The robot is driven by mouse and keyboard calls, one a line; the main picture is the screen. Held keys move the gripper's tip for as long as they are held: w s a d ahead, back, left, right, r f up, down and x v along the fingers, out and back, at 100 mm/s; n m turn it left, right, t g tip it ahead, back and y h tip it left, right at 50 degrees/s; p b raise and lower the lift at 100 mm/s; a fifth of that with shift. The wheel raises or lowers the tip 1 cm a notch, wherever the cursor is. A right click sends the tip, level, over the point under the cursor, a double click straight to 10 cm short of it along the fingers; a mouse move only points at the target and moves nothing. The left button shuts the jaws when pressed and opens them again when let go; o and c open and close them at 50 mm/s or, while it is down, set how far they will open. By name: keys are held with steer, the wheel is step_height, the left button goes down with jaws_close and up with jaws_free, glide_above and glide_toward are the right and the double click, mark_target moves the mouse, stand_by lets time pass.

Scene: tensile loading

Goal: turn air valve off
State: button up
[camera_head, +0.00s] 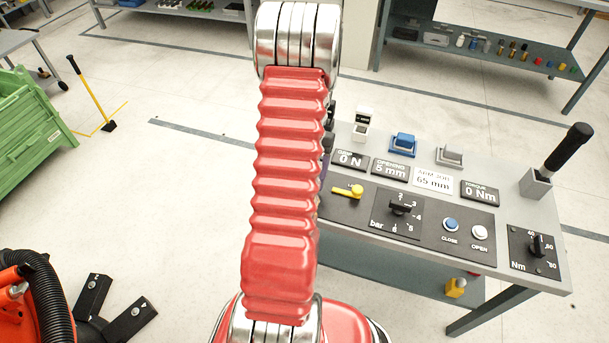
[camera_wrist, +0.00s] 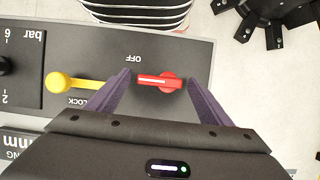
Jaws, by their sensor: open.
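The air valve's red handle (camera_wrist: 153,81), with a white stripe, sits on the dark panel in the wrist view. It lies level in the picture, its round hub at the right and its bar pointing left. An upside-down OFF label is just beyond it. My gripper (camera_wrist: 159,73) is open, its purple fingers on either side of the handle; I cannot tell whether either touches it. In the head view my red arm hides the valve and most of the gripper.
A yellow lever (camera_wrist: 75,83) marked LOCK is just left of the left finger; it also shows in the head view (camera_head: 348,191). Beyond it are a bar dial (camera_head: 400,207), CLOSE (camera_head: 451,224) and OPEN (camera_head: 479,231) buttons, and an Nm dial (camera_head: 536,245).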

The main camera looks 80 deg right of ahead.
steer(key=v, duration=1.3)
steer(key=shift+d+r, duration=0.15)
steer(key=shift+r, duration=0.2)
steer(key=shift+d, duration=0.1)
stand_by(0.4)
